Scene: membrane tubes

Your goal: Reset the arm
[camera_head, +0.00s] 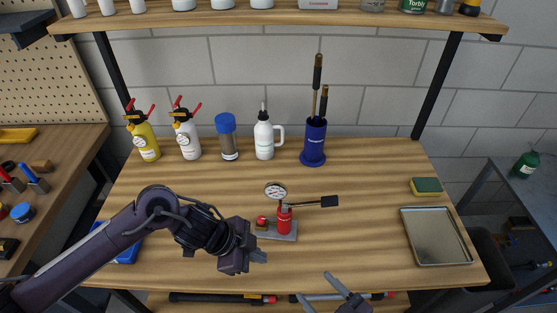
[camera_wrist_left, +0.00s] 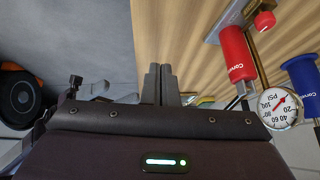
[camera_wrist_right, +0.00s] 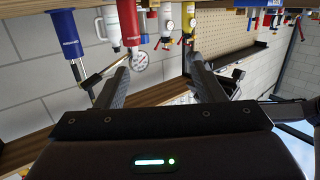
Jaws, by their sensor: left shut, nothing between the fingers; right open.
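My left gripper (camera_head: 262,256) is shut and empty near the table's front edge, just in front of the red hand pump (camera_head: 284,222) with its dial gauge (camera_head: 276,190). In the left wrist view its two fingers (camera_wrist_left: 161,84) lie together, with the pump (camera_wrist_left: 237,55) and gauge (camera_wrist_left: 278,108) to the right. My right gripper (camera_head: 317,286) is open and empty at the bottom of the head view, off the table's front edge. In the right wrist view its fingers (camera_wrist_right: 160,62) are spread wide with nothing between them. Most of my right arm is out of the head view.
On the wooden table (camera_head: 350,190), a yellow bottle (camera_head: 145,141), several other containers and a blue holder (camera_head: 314,143) stand along the back. A metal tray (camera_head: 437,237) and a sponge (camera_head: 426,186) lie at right. A blue tray (camera_head: 127,249) is partly behind my left arm.

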